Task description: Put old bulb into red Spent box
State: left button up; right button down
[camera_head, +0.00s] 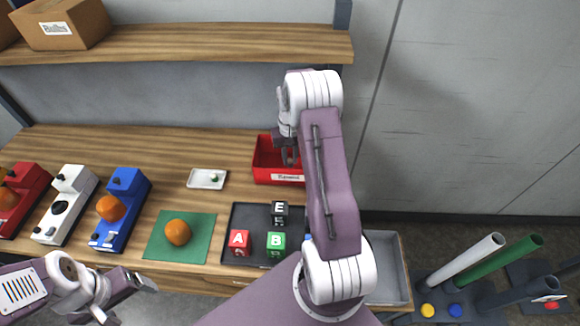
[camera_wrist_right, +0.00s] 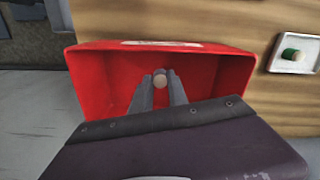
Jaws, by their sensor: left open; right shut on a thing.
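The red Spent box (camera_head: 264,158) stands at the right end of the wooden table, its white label facing front. My right gripper (camera_head: 290,158) reaches over it, pointing down. In the right wrist view the gripper (camera_wrist_right: 160,86) is shut on a small pale round thing, apparently the old bulb (camera_wrist_right: 160,81), inside the outline of the red box (camera_wrist_right: 100,92). Its height above the box floor is hard to tell. My left gripper (camera_head: 128,302) is open and empty at the bottom left, in front of the table.
Lamp bases in red (camera_head: 28,189), white (camera_head: 69,200) and blue (camera_head: 128,212) stand at left; the white one has an empty black socket. An orange bulb (camera_head: 178,232) lies on a green mat (camera_head: 156,243). A black tray (camera_head: 243,213) holds lettered cubes.

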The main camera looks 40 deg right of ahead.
aim_at(290, 167)
jog(key=shift+w+d+f, duration=0.1)
jog(key=shift+f, duration=0.6)
jog(key=f, duration=0.3)
jog(key=shift+a+f+p, duration=0.1)
jog(key=shift+a+p, duration=0.1)
jog(key=shift+p, duration=0.1)
jog(key=shift+d+f, duration=0.15)
jog(key=shift+f, duration=0.1)
jog(key=shift+f, duration=0.15)
jog(key=c, duration=1.3)
grip_release()
